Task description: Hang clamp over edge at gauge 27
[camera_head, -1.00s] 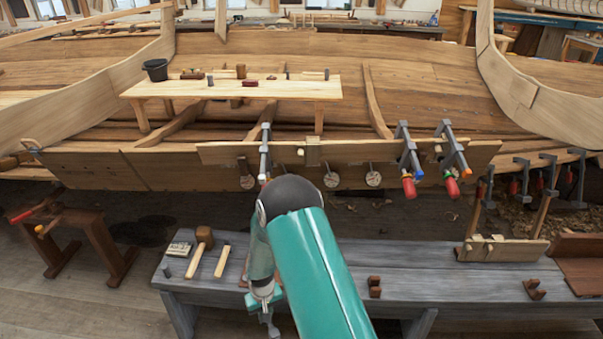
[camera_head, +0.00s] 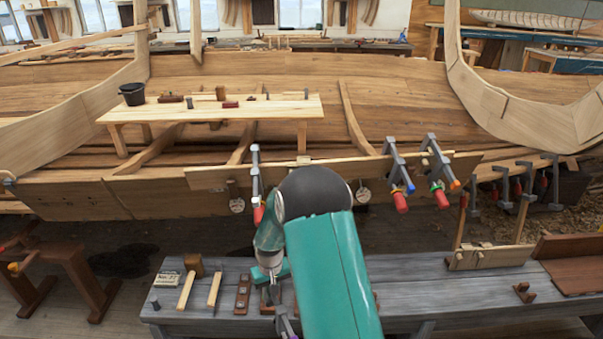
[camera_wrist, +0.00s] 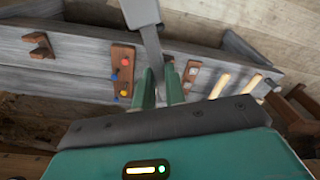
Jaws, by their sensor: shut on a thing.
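My gripper (camera_head: 270,276) is low over the grey bench, partly hidden behind my arm. In the wrist view my gripper (camera_wrist: 160,92) is shut on a grey metal clamp (camera_wrist: 151,40), whose bar runs up between the fingers to a wide grey end. A purple part of it (camera_head: 284,324) shows below in the head view. The upper plank edge (camera_head: 330,164) of the hull lies beyond my arm. One clamp (camera_head: 256,185) hangs on it left of my arm, and two clamps (camera_head: 397,170) (camera_head: 438,168) hang at the right. Round tags (camera_head: 237,204) hang below; their numbers are unreadable.
On the bench (camera_head: 410,285) lie a mallet (camera_head: 190,280), a lettered card (camera_head: 168,278), and brown wooden blocks (camera_head: 242,294) (camera_head: 524,292). A peg board (camera_wrist: 123,72) is near the fingers. More clamps (camera_head: 503,186) hang at right. A sawhorse (camera_head: 60,265) stands left.

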